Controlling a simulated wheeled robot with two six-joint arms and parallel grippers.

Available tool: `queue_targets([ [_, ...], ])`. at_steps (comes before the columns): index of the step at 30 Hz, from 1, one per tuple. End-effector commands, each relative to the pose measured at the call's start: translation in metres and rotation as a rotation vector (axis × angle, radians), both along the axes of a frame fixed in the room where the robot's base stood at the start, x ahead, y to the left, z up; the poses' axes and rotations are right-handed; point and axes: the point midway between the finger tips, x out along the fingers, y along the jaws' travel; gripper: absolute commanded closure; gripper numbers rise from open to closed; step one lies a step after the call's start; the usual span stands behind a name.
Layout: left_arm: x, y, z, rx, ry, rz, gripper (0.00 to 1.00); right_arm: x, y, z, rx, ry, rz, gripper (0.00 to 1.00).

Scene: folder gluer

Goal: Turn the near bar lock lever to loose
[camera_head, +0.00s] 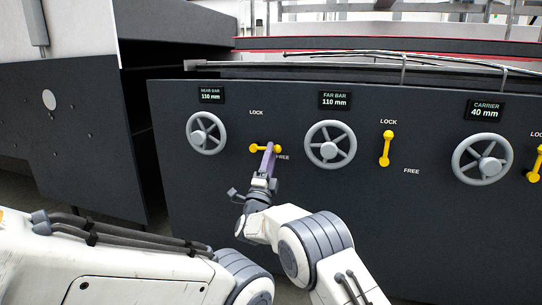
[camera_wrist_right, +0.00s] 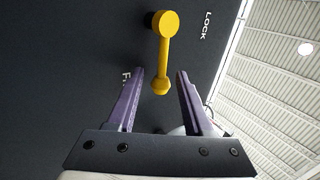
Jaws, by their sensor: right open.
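The near bar lock lever (camera_head: 256,148) is yellow and sits on the dark panel, right of the near bar handwheel (camera_head: 206,133). It lies about level, with its grip end pointing right, above the FREE label. My right gripper (camera_head: 269,146) is at that end. In the right wrist view the lever (camera_wrist_right: 164,50) hangs from its round hub, and its knob end reaches between the fingertips of my open right gripper (camera_wrist_right: 160,78). There is a gap on both sides of the knob. A finger covers most of the FREE label. My left gripper is out of view.
The far bar handwheel (camera_head: 330,145) and its upright yellow lever (camera_head: 386,149) are to the right, then the carrier handwheel (camera_head: 481,159). Small displays (camera_head: 335,100) sit above the wheels. The panel below the controls is bare.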

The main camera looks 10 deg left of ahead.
Motion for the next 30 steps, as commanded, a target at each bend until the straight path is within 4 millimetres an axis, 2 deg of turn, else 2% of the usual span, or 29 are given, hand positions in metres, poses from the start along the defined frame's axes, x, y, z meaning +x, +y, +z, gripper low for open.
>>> queue_targets([
  [5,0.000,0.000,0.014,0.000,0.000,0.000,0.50,-0.020,0.004,-0.011,-0.004,0.005,0.002,0.49],
  [9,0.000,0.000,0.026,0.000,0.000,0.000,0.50,-0.045,0.008,-0.026,-0.003,0.004,0.002,0.49],
  [16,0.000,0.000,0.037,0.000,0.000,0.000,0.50,-0.074,0.012,-0.048,0.000,0.001,0.000,0.49],
  [21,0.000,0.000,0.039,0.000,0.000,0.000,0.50,-0.082,0.012,-0.055,0.001,-0.001,-0.002,0.49],
  [30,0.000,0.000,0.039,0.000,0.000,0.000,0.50,-0.082,0.011,-0.055,-0.001,0.003,-0.003,0.49],
])
